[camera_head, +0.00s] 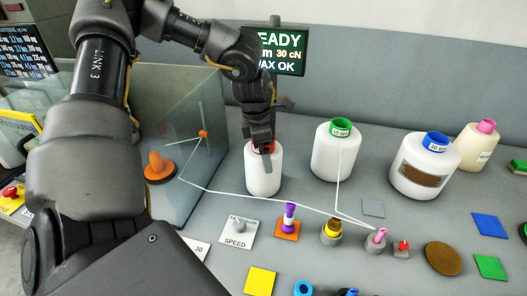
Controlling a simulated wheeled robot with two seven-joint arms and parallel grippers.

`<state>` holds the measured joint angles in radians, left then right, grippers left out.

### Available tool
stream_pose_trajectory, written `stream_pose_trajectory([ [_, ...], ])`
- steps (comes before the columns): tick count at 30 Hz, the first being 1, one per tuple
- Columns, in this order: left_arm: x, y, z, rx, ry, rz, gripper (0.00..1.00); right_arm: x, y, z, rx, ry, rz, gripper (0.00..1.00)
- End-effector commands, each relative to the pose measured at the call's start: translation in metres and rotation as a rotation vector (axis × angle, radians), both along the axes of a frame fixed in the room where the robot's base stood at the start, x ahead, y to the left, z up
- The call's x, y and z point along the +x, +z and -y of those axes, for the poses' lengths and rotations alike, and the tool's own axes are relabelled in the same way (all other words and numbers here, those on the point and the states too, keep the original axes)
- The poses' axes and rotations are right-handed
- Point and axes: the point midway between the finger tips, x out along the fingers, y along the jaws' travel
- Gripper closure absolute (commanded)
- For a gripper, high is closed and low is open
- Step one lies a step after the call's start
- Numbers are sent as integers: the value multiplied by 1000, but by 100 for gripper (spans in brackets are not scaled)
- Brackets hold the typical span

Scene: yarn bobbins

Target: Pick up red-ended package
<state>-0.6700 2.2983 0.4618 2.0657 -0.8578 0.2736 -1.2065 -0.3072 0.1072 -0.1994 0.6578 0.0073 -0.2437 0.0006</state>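A white bobbin package (263,177) with a red end stands upright on the grey table, left of the middle of the head view. My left gripper (262,146) points down right at its top, and a dark finger overlaps the front of the red end. Most of the red end is hidden behind the fingers. I cannot tell whether the fingers grip it or only surround it. My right gripper is not in view.
A green-ended package (335,153), a blue-ended package (424,168) and a pink-ended package (476,147) stand to the right. A clear panel (182,120) and orange knob (158,168) are at left. White yarn crosses in front, above a speed dial (238,232) and small parts.

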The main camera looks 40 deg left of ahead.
Motion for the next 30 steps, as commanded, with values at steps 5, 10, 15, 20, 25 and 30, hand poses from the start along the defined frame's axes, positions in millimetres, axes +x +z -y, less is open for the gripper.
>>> stream_pose_trajectory([
  [5, 0, 0, 0, 1, 0, -1, 41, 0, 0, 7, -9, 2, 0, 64],
  [10, 0, 0, 0, 1, 0, 1, 59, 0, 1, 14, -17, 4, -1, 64],
  [15, 0, 1, 0, 1, 0, 1, 59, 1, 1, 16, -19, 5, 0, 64],
  [20, 1, 12, 0, 1, 0, 5, 59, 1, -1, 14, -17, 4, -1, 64],
  [25, 2, 45, 0, 2, 0, 8, 59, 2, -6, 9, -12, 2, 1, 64],
  [30, 1, 76, 0, 3, 1, 6, 59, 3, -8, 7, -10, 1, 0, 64],
])
